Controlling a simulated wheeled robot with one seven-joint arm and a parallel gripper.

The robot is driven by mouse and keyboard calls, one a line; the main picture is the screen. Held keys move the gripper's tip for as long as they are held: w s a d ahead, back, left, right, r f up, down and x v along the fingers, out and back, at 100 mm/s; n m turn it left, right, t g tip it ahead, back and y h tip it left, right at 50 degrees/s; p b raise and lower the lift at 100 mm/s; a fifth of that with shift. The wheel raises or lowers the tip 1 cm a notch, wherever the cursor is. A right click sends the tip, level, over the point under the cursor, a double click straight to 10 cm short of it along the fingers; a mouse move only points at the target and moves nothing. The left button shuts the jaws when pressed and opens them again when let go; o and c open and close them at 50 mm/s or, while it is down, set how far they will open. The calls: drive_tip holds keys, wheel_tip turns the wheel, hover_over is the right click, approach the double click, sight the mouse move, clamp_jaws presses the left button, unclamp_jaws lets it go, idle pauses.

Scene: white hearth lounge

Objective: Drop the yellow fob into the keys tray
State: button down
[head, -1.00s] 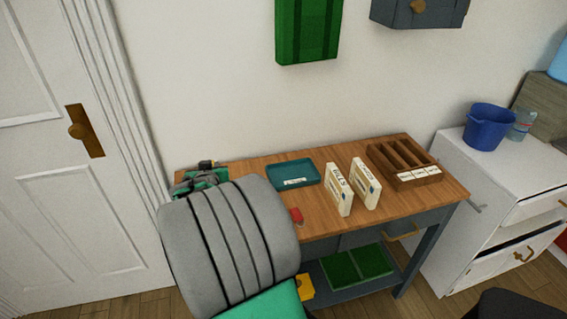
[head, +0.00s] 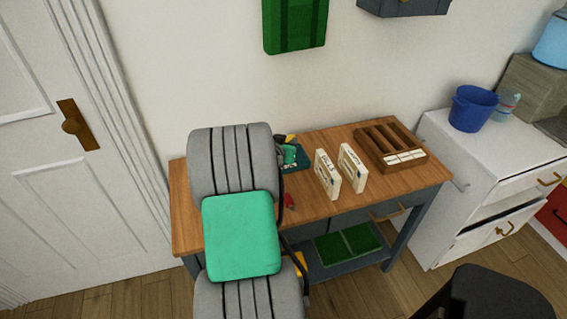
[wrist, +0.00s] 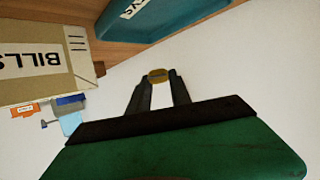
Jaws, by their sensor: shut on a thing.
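My gripper (wrist: 158,88) is shut on the yellow fob (wrist: 158,75), which sits between the fingertips in the wrist view. The teal keys tray (wrist: 180,20) shows upside down at the top of that view, apart from the fob in the picture. In the head view my gripper (head: 287,148) is over or just in front of the keys tray (head: 304,163), on the table against the wall. My arm and gripper hide most of the tray there. The fob's height above the tray is hard to tell.
Two white upright holders stand right of the tray, one the BILLS holder (wrist: 40,65). A brown divided box (head: 390,150) is farther right. A small red item (head: 290,202) lies near the table's front edge. The table's left end (head: 185,215) is bare.

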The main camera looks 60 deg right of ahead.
drive_tip(key=shift+f, duration=0.7)
drive_tip(key=c, duration=1.1)
unclamp_jaws()
drive_tip(key=v, duration=0.7)
drive_tip(key=shift+a+r+b, duration=0.15)
drive_tip(key=shift+a+b, duration=0.25)
drive_tip(key=shift+b, duration=0.05)
